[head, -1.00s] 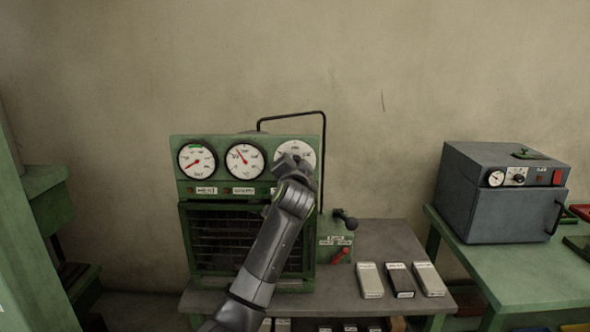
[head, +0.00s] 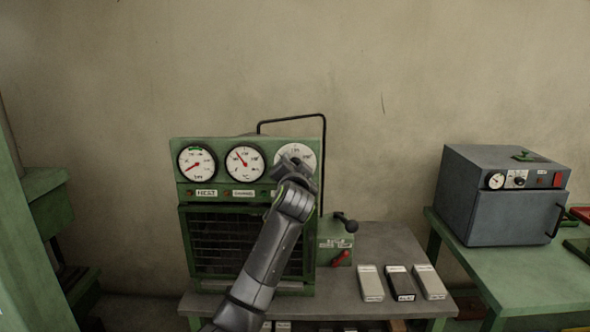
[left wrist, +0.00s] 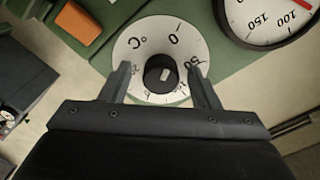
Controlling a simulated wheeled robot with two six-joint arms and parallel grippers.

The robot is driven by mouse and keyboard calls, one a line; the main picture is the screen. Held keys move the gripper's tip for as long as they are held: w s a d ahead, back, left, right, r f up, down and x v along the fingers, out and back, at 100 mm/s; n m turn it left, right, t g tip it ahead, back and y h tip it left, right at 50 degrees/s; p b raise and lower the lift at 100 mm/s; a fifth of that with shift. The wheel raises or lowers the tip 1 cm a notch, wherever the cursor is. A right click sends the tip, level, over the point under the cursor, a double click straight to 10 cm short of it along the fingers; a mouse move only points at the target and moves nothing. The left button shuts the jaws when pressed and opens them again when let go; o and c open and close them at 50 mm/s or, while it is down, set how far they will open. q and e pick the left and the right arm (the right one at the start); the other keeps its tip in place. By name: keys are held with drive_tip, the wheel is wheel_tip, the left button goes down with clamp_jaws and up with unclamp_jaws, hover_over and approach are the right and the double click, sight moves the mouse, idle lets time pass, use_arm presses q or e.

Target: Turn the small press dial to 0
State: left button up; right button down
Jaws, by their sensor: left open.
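The dial (head: 294,148) is a white round face at the right end of the gauge row on the green cabinet, partly hidden by my left gripper (head: 296,170). In the left wrist view the dial (left wrist: 137,47) shows 0, 50 and °C, roughly upside down. Its black knob (left wrist: 158,77) carries a pale mark; I cannot tell exactly which value it points at. My left gripper (left wrist: 160,66) is open, with one finger on each side of the knob. A gap shows between fingers and knob. My right gripper is not in view.
Two black-rimmed gauges (head: 245,163) sit left of the dial on the green cabinet (head: 228,145). A black bent pipe (head: 324,130) rises behind it. A grey box (head: 510,210) stands on a green table (head: 510,278).

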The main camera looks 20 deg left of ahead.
use_arm(q)
drive_tip(key=shift+s, duration=0.1)
drive_tip(key=b+v, duration=0.4)
drive_tip(key=v, duration=1.3)
drive_tip(key=shift+b, duration=0.3)
drive_tip(key=shift+s+r, duration=0.1)
